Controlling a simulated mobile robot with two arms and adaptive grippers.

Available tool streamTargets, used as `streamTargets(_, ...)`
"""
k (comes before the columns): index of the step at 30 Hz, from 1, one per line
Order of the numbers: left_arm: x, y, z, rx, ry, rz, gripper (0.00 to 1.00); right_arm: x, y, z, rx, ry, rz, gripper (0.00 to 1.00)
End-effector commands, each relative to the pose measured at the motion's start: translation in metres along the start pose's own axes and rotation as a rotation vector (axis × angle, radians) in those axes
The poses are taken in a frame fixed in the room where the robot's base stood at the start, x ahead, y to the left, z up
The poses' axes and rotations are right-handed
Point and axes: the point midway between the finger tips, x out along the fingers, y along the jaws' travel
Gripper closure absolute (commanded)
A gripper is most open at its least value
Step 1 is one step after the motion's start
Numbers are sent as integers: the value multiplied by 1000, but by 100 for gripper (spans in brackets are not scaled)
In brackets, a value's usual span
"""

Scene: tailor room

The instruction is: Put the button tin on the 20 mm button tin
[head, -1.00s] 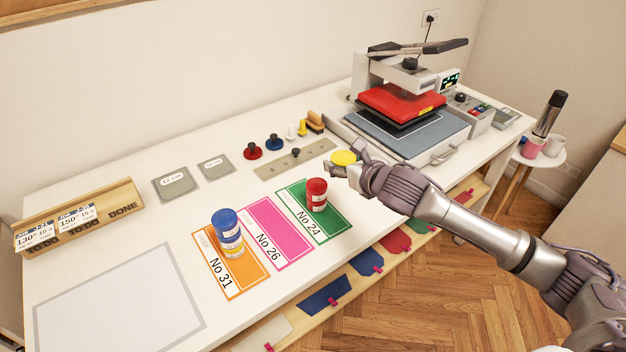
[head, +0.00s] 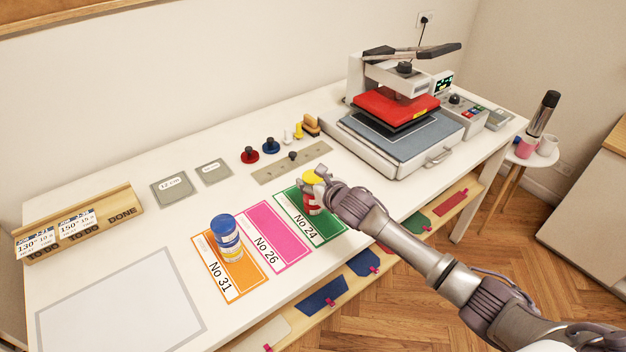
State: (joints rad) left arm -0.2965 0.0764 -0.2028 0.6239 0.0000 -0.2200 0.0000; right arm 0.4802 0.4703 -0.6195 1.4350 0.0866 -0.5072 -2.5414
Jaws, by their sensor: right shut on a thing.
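My right gripper (head: 322,183) is shut on a yellow-topped button tin (head: 312,177). It holds the tin directly over a red button tin (head: 310,208) that stands on the green No 24 card (head: 326,228). I cannot tell whether the two tins touch, since the fingers hide part of both. A blue-topped tin (head: 223,224) with a white label stands on the orange No 31 card (head: 245,287), with a yellow band below it; it looks like a stack. The size print on the tins is too small to read. My left gripper is not in view.
The pink No 26 card (head: 275,238) between the other cards is bare. Behind are a metal plate (head: 275,172) and red and blue knobbed pieces (head: 271,146). A heat press (head: 395,105) stands at the back right. A framed pad (head: 120,305) at front left is empty.

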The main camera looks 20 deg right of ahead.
Motion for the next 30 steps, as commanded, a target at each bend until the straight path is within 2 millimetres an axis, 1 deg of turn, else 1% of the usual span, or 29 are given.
streamTargets(5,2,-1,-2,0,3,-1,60,1,0,-3,-1,-1,0,82)
streamTargets(6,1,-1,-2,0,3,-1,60,1,0,-2,0,0,0,37)
streamTargets(8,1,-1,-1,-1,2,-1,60,1,0,-2,0,0,0,27)
streamTargets(9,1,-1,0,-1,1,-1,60,1,0,-2,0,0,0,20)
streamTargets(10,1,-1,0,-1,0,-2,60,1,0,-2,0,0,0,19)
streamTargets(19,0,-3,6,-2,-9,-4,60,0,0,-1,1,0,0,19)
streamTargets(22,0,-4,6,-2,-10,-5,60,-3,0,0,-1,0,0,19)
streamTargets(26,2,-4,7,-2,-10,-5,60,-19,-1,-1,-2,1,0,19)
streamTargets(30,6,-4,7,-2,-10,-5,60,-46,-1,-1,-5,-1,0,19)
